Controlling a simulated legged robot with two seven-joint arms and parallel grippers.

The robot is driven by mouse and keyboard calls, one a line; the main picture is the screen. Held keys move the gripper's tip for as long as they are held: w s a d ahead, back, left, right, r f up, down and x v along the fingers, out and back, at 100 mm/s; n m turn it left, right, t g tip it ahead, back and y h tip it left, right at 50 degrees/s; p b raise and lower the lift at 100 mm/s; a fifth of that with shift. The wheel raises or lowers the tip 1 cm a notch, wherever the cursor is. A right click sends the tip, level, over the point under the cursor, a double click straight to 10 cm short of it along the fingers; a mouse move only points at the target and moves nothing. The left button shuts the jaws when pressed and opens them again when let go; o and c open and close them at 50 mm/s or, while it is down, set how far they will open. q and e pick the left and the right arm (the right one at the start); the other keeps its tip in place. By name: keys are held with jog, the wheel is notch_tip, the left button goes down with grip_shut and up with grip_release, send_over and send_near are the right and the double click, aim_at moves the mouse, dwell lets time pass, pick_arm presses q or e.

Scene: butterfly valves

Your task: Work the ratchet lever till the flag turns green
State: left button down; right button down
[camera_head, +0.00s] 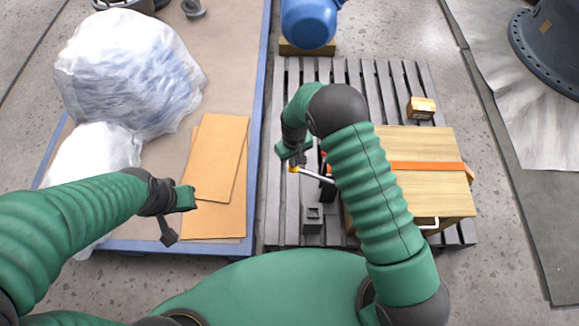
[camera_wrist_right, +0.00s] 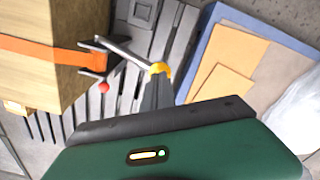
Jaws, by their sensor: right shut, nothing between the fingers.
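The ratchet lever (camera_head: 314,175) is a silver bar with a yellow end, beside the strapped wooden crate (camera_head: 432,145). In the right wrist view, the lever (camera_wrist_right: 128,53) runs from the orange strap (camera_wrist_right: 40,53) to its yellow tip. A small red round marker (camera_wrist_right: 103,87) shows near the ratchet; I see no green flag. My right gripper (camera_head: 294,164) is shut and empty at the lever's yellow end. In the wrist view, its fingertips (camera_wrist_right: 157,78) overlap that tip; contact is unclear. My left gripper (camera_head: 170,236) hangs far left of the lever, its jaw opening unclear.
The crate stands on a grey slatted pallet (camera_head: 273,205). A small carton (camera_head: 421,107) and a dark square block (camera_head: 313,218) are on the pallet. A blue-edged platform at left holds cardboard sheets (camera_head: 217,160) and plastic-wrapped bundles (camera_head: 128,75). A blue rounded object (camera_head: 308,22) stands behind.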

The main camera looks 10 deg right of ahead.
jog(key=shift+s+d+f+b, duration=0.1)
jog(key=shift+f+b, duration=0.2)
jog(key=shift+f, duration=0.75)
notch_tip(320, 180, down, 7)
jog(key=a+b, duration=0.2)
jog(key=b, duration=0.3)
jog(key=r+p, duration=0.2)
jog(key=d+r+p, duration=0.1)
jog(key=r+p, duration=0.1)
jog(key=r, duration=0.1)
jog(key=d+r+p, duration=0.1)
jog(key=r+p, duration=0.1)
jog(key=r, duration=0.1)
jog(key=shift+r+p, duration=0.25)
jog(key=shift+p, duration=0.1)
jog(key=shift+f, duration=0.1)
jog(key=shift+a+f, duration=0.1)
jog(key=shift+a, duration=0.05)
